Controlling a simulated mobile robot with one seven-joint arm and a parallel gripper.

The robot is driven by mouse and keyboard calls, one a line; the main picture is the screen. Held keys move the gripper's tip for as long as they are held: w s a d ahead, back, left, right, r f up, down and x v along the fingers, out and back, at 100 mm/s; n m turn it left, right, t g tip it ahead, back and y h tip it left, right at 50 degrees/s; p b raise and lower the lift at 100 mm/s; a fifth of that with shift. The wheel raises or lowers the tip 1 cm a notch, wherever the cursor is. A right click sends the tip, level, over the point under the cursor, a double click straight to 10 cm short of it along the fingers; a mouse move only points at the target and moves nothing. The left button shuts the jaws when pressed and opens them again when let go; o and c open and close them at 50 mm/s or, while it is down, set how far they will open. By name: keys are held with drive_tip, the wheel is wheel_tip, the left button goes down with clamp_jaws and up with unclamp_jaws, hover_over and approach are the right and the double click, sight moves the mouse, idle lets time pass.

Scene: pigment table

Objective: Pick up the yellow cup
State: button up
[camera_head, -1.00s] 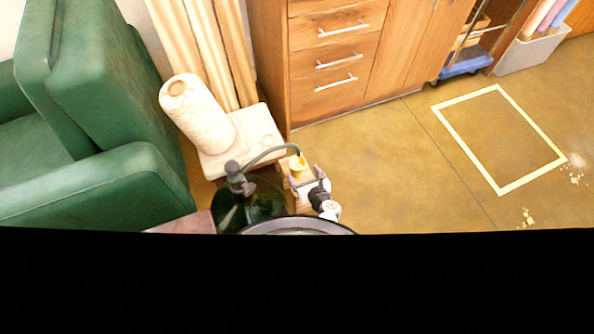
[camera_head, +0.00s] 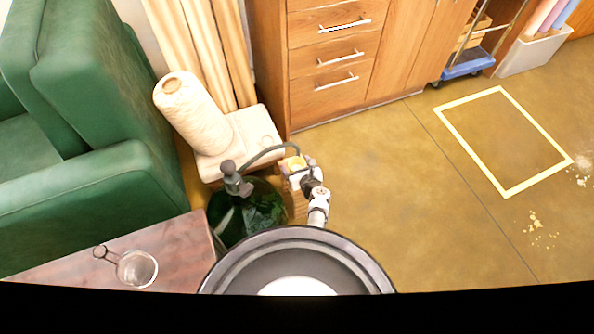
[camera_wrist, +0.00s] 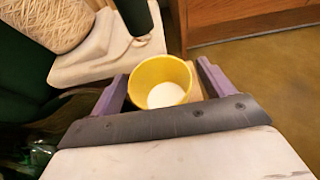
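The yellow cup (camera_wrist: 160,66) stands upright in the wrist view, its mouth facing the camera and something white showing inside. The purple fingers of my gripper (camera_wrist: 162,78) are spread, one on each side of the cup, with the cup between them. They look very close to its wall; I cannot tell whether they touch it. In the head view the cup (camera_head: 296,162) is small and partly hidden by my gripper (camera_head: 299,174), beside the dark green glass vessel.
A green glass vessel (camera_head: 247,212) with a hose stands just left of my gripper. A cone of yarn (camera_head: 193,112) stands on a pale block (camera_head: 262,130) behind. A green armchair (camera_head: 80,110) is at left, wooden drawers (camera_head: 335,50) behind. Floor at right is mostly clear.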

drive_tip(key=c, duration=1)
drive_tip(key=shift+r, duration=0.2)
drive_tip(key=shift+c, duration=0.2)
